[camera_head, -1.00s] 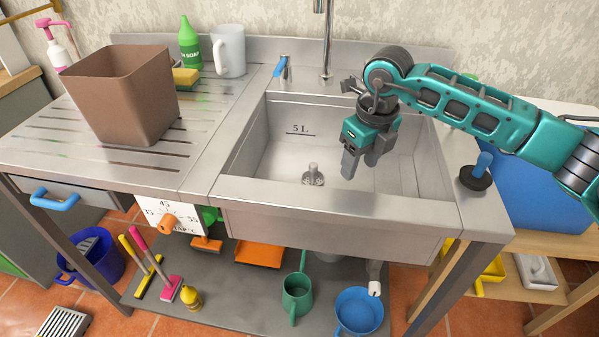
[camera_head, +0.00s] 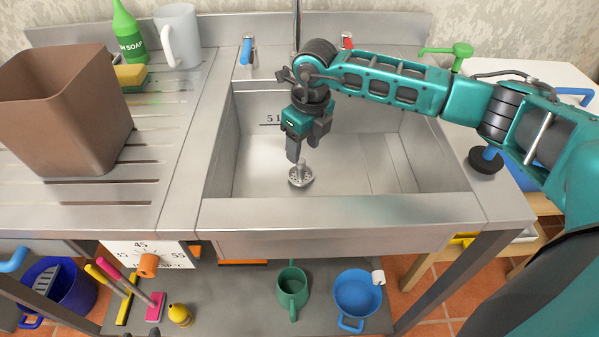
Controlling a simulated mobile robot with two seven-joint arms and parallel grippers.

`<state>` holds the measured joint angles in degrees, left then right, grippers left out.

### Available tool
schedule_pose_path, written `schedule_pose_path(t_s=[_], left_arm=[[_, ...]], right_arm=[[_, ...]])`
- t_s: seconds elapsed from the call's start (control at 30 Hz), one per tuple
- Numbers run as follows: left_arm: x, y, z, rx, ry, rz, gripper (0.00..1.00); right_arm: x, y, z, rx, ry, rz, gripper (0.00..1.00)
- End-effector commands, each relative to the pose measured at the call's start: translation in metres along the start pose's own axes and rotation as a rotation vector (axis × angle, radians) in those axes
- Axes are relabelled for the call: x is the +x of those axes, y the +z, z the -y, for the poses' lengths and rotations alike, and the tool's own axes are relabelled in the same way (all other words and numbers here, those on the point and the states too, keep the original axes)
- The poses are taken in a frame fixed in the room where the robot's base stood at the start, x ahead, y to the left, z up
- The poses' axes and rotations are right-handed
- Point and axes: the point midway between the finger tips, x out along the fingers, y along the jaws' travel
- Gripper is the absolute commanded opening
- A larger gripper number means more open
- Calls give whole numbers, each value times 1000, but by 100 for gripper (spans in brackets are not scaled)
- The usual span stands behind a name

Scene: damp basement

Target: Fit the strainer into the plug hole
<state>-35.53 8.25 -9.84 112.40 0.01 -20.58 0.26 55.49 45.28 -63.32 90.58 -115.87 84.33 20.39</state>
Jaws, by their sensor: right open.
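The strainer (camera_head: 300,177) is a small grey metal disc with holes and an upright knob. It sits on the floor of the steel sink basin (camera_head: 250,170). No separate plug hole shows, and I cannot tell whether the strainer is seated in one or lies over it. My right gripper (camera_head: 303,153) points down into the basin just above the strainer, its dark fingers apart and close to the knob. It looks empty, and I cannot tell whether a finger touches the knob. My left gripper is out of view.
The tap (camera_head: 297,40) rises behind the basin, between a blue-handled valve (camera_head: 246,50) and a red one (camera_head: 347,41). A brown bin (camera_head: 65,115) stands on the left drainboard. A black-and-blue plunger (camera_head: 486,160) stands on the right rim. The right basin floor is clear.

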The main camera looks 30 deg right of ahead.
Motion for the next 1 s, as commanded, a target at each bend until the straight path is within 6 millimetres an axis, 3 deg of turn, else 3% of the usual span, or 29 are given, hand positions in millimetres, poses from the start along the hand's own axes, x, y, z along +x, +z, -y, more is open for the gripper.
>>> schedule_pose_path(t_s=[0.57, 0.87, 1.0], left_arm=[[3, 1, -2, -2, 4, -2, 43], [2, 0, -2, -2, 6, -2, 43], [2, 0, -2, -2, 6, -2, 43]], right_arm=[[66, 2, 3, 0, 0, -1, 54], [69, 2, 3, -1, 0, 0, 53], [69, 2, 4, -1, 0, 0, 40]])
